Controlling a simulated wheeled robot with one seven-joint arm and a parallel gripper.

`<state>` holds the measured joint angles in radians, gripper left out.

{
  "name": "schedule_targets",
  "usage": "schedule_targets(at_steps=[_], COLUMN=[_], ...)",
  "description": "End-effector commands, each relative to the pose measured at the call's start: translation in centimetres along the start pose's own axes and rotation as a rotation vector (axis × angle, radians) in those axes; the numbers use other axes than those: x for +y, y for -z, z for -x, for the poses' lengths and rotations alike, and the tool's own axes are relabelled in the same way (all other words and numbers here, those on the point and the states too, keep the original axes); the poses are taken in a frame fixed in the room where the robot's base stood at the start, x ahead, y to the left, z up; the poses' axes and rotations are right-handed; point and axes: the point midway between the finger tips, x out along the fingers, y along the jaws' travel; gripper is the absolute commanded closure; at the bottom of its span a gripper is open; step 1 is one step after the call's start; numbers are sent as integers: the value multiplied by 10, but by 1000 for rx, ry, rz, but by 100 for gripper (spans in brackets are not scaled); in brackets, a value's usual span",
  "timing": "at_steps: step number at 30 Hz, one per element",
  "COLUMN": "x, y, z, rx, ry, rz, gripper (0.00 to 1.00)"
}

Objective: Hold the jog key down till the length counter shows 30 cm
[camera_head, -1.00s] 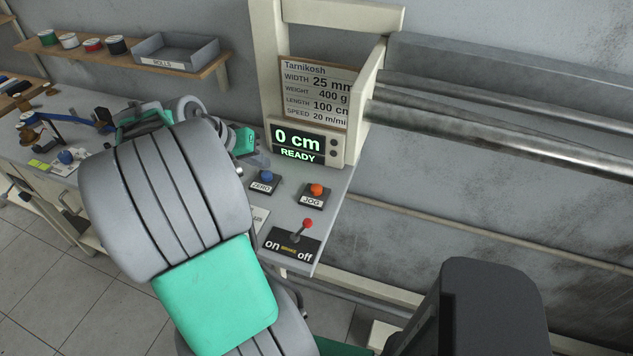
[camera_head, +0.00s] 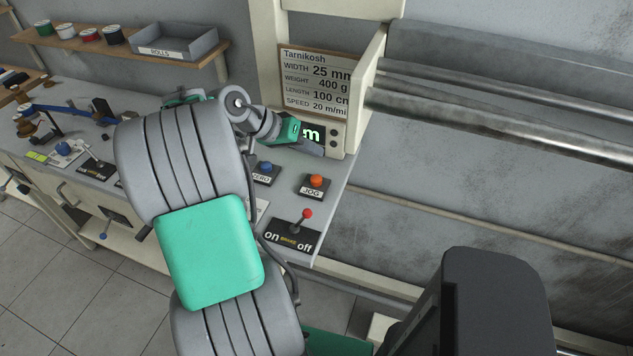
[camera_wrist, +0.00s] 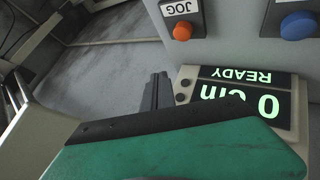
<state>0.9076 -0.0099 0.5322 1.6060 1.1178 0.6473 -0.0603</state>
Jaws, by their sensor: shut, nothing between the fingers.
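The jog key (camera_head: 316,181) is an orange button on a dark block labelled JOG, near the right end of the bench. It also shows upside down at the top of the wrist view (camera_wrist: 181,31). The length counter (camera_head: 313,133) is mostly hidden behind my wrist in the head view, with only an "m" showing. In the wrist view the counter (camera_wrist: 240,100) reads 0 cm and READY, upside down. My gripper (camera_wrist: 157,88) is shut and empty. It is in front of the counter, apart from the jog key, which looks unpressed.
The blue ZERO button (camera_head: 265,167) is left of the jog key. The red-knobbed brake lever (camera_head: 303,221) stands in front of it. An order card (camera_head: 315,82) hangs above the counter. Steel rollers (camera_head: 480,110) extend to the right. My arm covers the bench's middle.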

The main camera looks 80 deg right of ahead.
Motion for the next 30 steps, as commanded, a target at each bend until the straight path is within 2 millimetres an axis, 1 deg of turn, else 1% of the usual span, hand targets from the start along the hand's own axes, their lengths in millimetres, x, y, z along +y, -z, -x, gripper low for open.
schedule_targets(at_steps=[1,3,9,12,30], x=[-8,-13,-27,-31,-31], y=[-8,-14,-27,-31,-31], z=[-11,-18,-37,-42,-42], rx=[0,0,0,0,0], ry=[0,0,1,1,1], rz=[0,0,2,1,1], gripper=[100,100,100,100,100])
